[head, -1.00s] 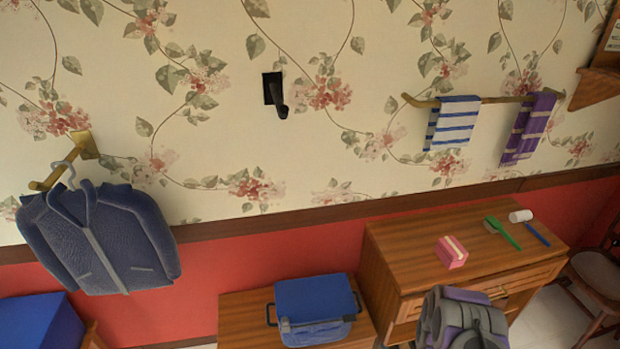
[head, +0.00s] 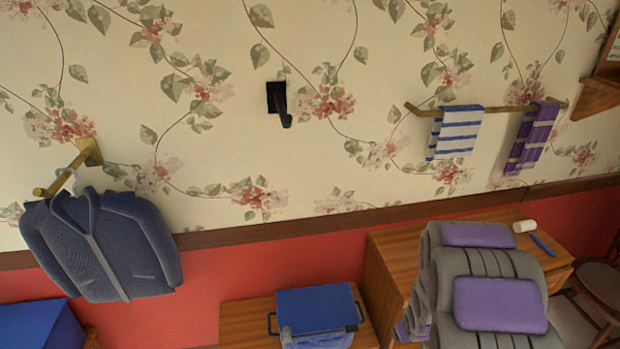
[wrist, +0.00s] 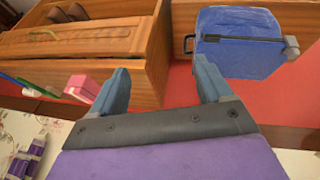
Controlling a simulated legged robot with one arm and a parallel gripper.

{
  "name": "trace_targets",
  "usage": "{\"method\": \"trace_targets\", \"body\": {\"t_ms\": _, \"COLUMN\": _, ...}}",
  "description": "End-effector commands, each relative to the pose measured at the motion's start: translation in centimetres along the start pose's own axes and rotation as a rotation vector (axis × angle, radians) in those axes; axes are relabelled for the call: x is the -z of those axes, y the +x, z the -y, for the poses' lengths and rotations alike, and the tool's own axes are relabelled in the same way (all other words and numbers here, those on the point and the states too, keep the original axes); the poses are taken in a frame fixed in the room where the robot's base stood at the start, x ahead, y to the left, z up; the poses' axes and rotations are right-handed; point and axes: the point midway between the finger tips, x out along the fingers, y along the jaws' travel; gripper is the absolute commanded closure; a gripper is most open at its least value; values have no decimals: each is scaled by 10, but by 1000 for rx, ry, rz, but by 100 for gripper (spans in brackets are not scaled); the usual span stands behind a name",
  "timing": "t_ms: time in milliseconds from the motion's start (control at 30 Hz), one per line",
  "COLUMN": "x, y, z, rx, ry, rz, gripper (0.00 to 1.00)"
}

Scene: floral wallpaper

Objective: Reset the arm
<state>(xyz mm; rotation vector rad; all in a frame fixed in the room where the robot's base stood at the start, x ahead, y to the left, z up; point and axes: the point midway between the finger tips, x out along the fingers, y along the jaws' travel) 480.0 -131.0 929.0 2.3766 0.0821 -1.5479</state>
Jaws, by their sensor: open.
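My arm, with grey ribbed links and purple pads, rises at the lower right of the head view, in front of the wooden desk. In the wrist view my gripper (wrist: 160,88) shows two blue-grey fingers spread well apart with nothing between them. Its fingertips cannot be made out in the head view. In the wrist view, a pink block (wrist: 82,88) lies left of the left finger and a blue cooler-like box (wrist: 240,42) lies beyond the right finger.
The desk (head: 385,262) stands at right with a white-headed, blue-handled tool (head: 540,242) on it. The blue box (head: 315,310) sits on a low wooden stand. A dark jacket (head: 98,240), black hook (head: 278,100) and towel bar (head: 420,112) hang on the wall. A chair (head: 603,285) stands far right.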

Motion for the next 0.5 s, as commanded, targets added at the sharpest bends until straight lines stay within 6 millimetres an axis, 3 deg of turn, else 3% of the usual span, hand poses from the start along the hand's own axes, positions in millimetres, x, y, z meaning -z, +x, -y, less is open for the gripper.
{"method": "trace_targets", "body": {"t_ms": 267, "x": -2, "y": -87, "z": 6, "rx": -10, "ry": 73, "rz": 135, "gripper": 21}}
{"method": "trace_targets", "body": {"t_ms": 500, "x": -20, "y": -165, "z": 28, "rx": 14, "ry": 146, "rz": 248, "gripper": 21}}
